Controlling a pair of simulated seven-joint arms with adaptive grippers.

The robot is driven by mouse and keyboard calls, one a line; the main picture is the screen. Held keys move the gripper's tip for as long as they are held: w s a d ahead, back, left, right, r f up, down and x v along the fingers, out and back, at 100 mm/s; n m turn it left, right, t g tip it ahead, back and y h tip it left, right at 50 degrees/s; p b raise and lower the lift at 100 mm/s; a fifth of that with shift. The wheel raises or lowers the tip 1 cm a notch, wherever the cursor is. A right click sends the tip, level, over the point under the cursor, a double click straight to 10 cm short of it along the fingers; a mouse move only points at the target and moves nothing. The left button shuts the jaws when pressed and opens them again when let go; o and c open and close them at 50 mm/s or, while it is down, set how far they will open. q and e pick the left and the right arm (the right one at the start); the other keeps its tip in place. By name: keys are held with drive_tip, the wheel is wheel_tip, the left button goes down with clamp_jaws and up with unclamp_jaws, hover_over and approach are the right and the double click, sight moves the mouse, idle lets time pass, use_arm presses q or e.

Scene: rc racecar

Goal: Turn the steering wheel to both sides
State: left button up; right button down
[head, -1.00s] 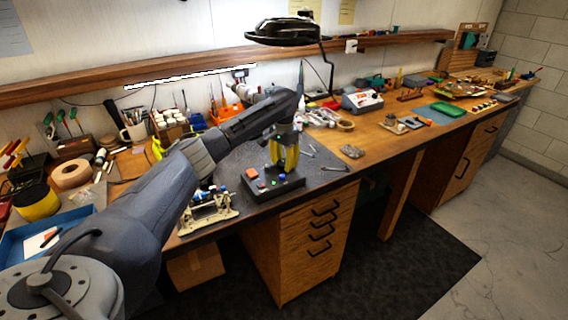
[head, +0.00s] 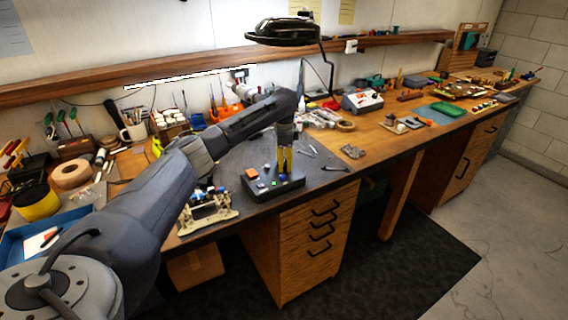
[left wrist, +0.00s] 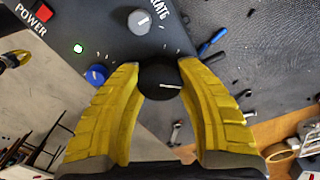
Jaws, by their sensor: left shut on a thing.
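The black control box (head: 275,187) stands on the dark bench mat. No car-style wheel shows; a round black knob (left wrist: 160,82) with a white mark pointing right, at the box's end, appears to be the steering wheel. My left gripper (head: 284,170) reaches down over the box, and its yellow fingers (left wrist: 160,84) are shut on the knob's two sides. In the head view the fingers hide the knob.
The box also carries a red power switch (left wrist: 42,12), a green light (left wrist: 78,48), a blue knob (left wrist: 97,74) and a grey knob (left wrist: 139,22). A pale chassis (head: 208,214) lies left of the box. Small tools lie on the mat to its right.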

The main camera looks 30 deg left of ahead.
use_arm(q)
drive_tip(key=shift+f+m, duration=0.1)
drive_tip(key=shift+m, duration=0.5)
drive_tip(key=o, duration=1.3)
wheel_tip(320, 180, up, 12)
drive_tip(key=shift+r, duration=0.1)
